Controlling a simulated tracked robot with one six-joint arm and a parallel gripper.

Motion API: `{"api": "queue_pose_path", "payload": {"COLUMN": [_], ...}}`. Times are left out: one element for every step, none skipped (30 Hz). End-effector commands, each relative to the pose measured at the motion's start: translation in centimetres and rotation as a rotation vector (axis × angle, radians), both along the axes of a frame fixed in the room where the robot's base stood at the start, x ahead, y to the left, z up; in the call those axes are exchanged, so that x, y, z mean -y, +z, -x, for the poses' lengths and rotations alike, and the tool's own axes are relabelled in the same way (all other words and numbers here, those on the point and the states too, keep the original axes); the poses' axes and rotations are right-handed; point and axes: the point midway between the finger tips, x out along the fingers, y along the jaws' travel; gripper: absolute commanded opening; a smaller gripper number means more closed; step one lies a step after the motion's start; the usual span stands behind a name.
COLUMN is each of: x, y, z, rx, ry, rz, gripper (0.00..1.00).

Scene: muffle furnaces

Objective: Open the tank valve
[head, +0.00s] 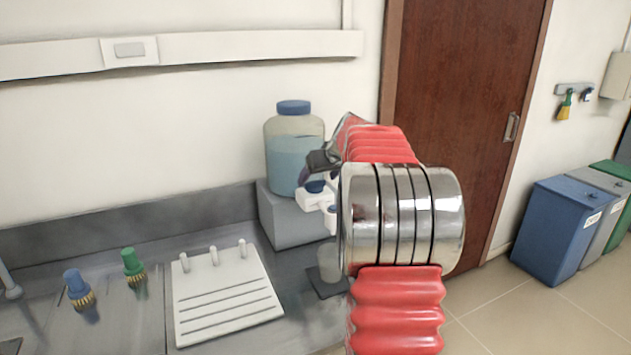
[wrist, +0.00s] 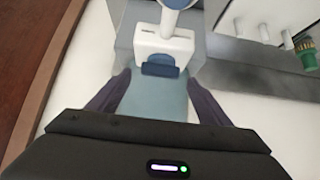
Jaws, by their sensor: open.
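The tank (head: 293,150) is a clear jar with a blue lid and bluish liquid, standing on a grey block. The tank valve (head: 312,200) is a white fitting with blue parts at its lower front; my arm partly hides it. In the wrist view the white valve body (wrist: 165,45) with its blue piece (wrist: 160,70) lies just past my fingertips, roughly centred between them. My gripper (wrist: 159,78) is open, its dark fingers spread, with the bluish tank behind. In the head view my gripper (head: 318,167) is beside the tank, just above the valve. Contact with the valve cannot be told.
The grey block (head: 283,222) stands on the counter. A clear beaker (head: 329,262) sits on a dark pad below the valve. A white pegged rack (head: 225,298), a green brush (head: 132,266) and a blue brush (head: 77,287) are to the left. Bins (head: 560,228) stand far right.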

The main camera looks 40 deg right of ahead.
Motion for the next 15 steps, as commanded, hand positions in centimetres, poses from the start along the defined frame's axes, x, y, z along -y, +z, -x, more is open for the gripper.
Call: {"api": "queue_pose_path", "payload": {"x": [0.1, 0.2, 0.3, 0.4, 0.4, 0.4, 0.5, 0.5, 0.5, 0.5, 0.5, 0.5, 0.5, 0.5, 0.5], "y": [-0.5, -0.8, -1.1, -1.3, -1.4, -1.6, -1.7, -1.8, -1.9, -1.9, -1.9, -1.9, -1.9, -1.9, -1.9], "z": [-0.5, -0.7, -1.0, -1.2, -1.4, -1.5, -1.7, -1.7, -1.8, -1.8, -1.9, -1.9, -1.9, -1.9, -1.8], "rx": [-0.001, -0.001, -0.001, -0.001, 0.0, 0.0, 0.0, 0.0, 0.0, 0.0, 0.0, 0.0, 0.001, 0.001, 0.001], "ry": [0.0, 0.0, 0.0, 0.0, 0.0, 0.0, 0.0, 0.0, 0.0, 0.0, 0.0, 0.0, 0.0, 0.0, 0.0], "rz": [0.0, 0.0, 0.0, 0.0, 0.0, 0.0, 0.0, 0.0, 0.0, 0.0, 0.0, 0.0, 0.0, 0.0, 0.0], "gripper": [0.72, 0.72, 0.72, 0.72, 0.72, 0.72, 0.72, 0.72, 0.72, 0.72, 0.72, 0.72, 0.72, 0.72, 0.72]}}
